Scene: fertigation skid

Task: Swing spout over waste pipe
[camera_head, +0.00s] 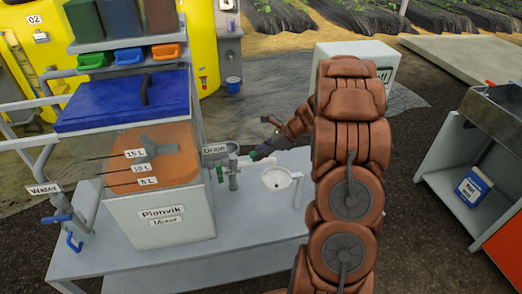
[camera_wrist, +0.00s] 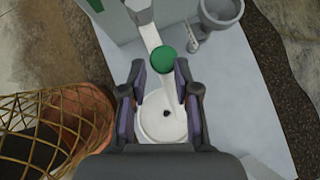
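The mixer's drain fitting (camera_head: 232,178) has a green handle, and a pale spout (camera_head: 250,160) runs right from it. In the wrist view the pale spout (camera_wrist: 150,36) passes beneath a round green knob (camera_wrist: 163,60). My gripper (camera_head: 262,153) is beside the spout's end in the head view. In the wrist view my gripper (camera_wrist: 160,78) has its fingers apart, one on each side of the spout, with the knob between the tips; contact is unclear. A white round opening (camera_wrist: 163,122) with a dark centre lies below the fingers. I cannot tell which opening is the waste pipe.
A round white cup (camera_head: 277,179) stands on the bench (camera_head: 150,262), right of the mixer tank (camera_head: 160,212). A grey ring-shaped opening (camera_wrist: 220,12) is at the wrist view's top right. My arm hides part of the bench.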

